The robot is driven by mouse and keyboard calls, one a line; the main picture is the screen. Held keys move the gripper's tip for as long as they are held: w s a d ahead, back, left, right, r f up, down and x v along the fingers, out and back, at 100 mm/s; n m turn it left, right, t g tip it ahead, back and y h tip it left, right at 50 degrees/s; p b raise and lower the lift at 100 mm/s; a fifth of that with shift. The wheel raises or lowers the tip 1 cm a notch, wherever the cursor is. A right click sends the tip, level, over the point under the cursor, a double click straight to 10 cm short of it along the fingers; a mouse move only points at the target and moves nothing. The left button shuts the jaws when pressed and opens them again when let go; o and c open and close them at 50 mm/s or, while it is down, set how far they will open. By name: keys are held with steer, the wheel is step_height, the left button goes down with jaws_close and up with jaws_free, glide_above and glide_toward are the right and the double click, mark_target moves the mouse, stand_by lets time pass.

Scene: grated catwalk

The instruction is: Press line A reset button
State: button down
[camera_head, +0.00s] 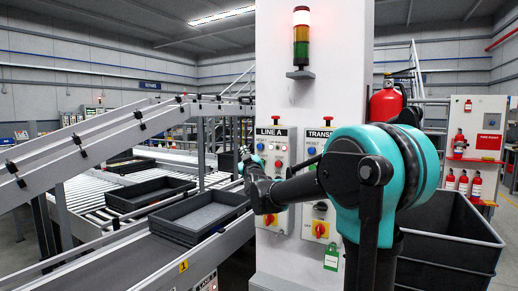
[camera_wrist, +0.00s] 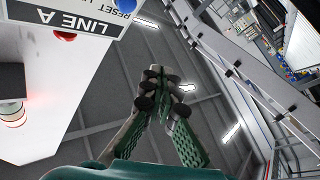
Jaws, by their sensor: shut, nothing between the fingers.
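The LINE A panel (camera_head: 284,180) is a pale control box on the white column, with its name plate at the top. Its blue reset button (camera_head: 260,147) is under the RESET label, at the panel's upper left. In the wrist view the blue button (camera_wrist: 125,5) shows at the top edge, partly cut off, beside the LINE A plate (camera_wrist: 66,18). My gripper (camera_head: 242,155) is shut and empty, just left of the panel and apart from the button. Its dark fingertips (camera_wrist: 160,76) meet in the wrist view. My arm hides part of the panel.
The TRANSFER panel (camera_head: 314,226), with its own blue button (camera_head: 311,151), is right of LINE A. A signal tower (camera_head: 301,38) is above. Conveyors with dark trays (camera_head: 199,217) stand left; a dark bin (camera_head: 458,237) stands right. A red button (camera_wrist: 65,37) is near the LINE A plate.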

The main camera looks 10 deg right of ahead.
mark_target(257, 146)
steer(key=shift+w+d, duration=0.85)
steer(key=shift+w, duration=0.35)
steer(key=shift+w+d, duration=0.9)
steer(key=shift+w, duration=0.25)
steer(key=shift+w+d, duration=0.85)
steer(key=shift+w, duration=0.35)
steer(key=shift+w, duration=0.1)
steer(key=shift+w+d, duration=0.25)
steer(key=shift+w+d, duration=0.5)
steer(key=shift+w, duration=0.15)
steer(key=shift+s+a, duration=0.1)
stand_by(0.5)
steer(key=shift+s+a, duration=0.65)
steer(key=shift+s, duration=0.25)
